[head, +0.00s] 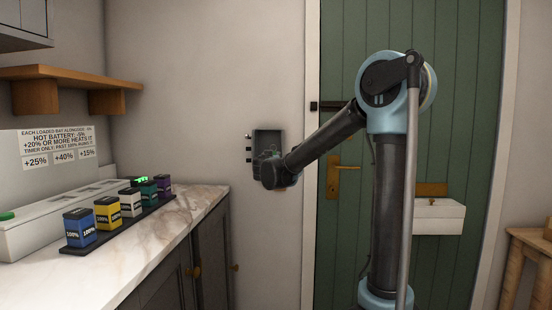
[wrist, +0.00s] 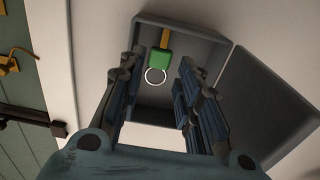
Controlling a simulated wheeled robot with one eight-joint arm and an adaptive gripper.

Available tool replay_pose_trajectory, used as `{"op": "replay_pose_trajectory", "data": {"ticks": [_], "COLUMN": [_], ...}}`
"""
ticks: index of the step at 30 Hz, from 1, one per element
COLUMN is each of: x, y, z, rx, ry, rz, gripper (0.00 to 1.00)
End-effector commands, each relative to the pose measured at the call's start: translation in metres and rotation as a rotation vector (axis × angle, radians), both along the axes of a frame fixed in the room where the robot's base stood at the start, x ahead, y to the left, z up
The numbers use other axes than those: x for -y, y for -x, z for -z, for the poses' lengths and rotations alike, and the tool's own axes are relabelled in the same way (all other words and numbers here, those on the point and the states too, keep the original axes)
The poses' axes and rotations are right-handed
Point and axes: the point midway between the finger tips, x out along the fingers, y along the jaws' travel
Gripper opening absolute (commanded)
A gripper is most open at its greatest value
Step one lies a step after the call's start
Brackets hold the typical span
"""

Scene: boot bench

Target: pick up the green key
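The green key (wrist: 160,60) shows in the wrist view, inside a small open grey wall box (wrist: 205,50). It has a green head, a yellow shaft and a pale ring hanging off the head. My gripper (wrist: 158,80) is open, its two fingers apart on either side of the key and ring, with nothing between them touching either finger that I can see. In the head view my gripper (head: 268,172) is in front of the wall box (head: 268,139) and hides its lower part; the key cannot be made out there.
The box's lid (wrist: 268,95) hangs open beside it. On the marble counter (head: 150,235) at left stand several coloured batteries (head: 107,212) on a dark strip. A green door (head: 340,80) with a brass handle (head: 341,180) is right of the box. A wooden shelf (head: 70,75) is upper left.

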Motion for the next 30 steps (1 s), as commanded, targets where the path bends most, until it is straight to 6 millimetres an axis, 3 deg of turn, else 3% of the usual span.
{"op": "replay_pose_trajectory", "data": {"ticks": [11,21,29,30], "x": [0.001,0.001,0.002,0.002], "y": [-0.021,-0.062,-0.065,-0.065], "z": [0.000,0.000,0.000,0.001], "rx": [0.000,0.000,0.000,0.000], "ry": [0.000,0.000,0.000,0.000], "rz": [0.001,0.002,0.001,0.001], "gripper": [0.32,0.32,0.32,0.23]}}
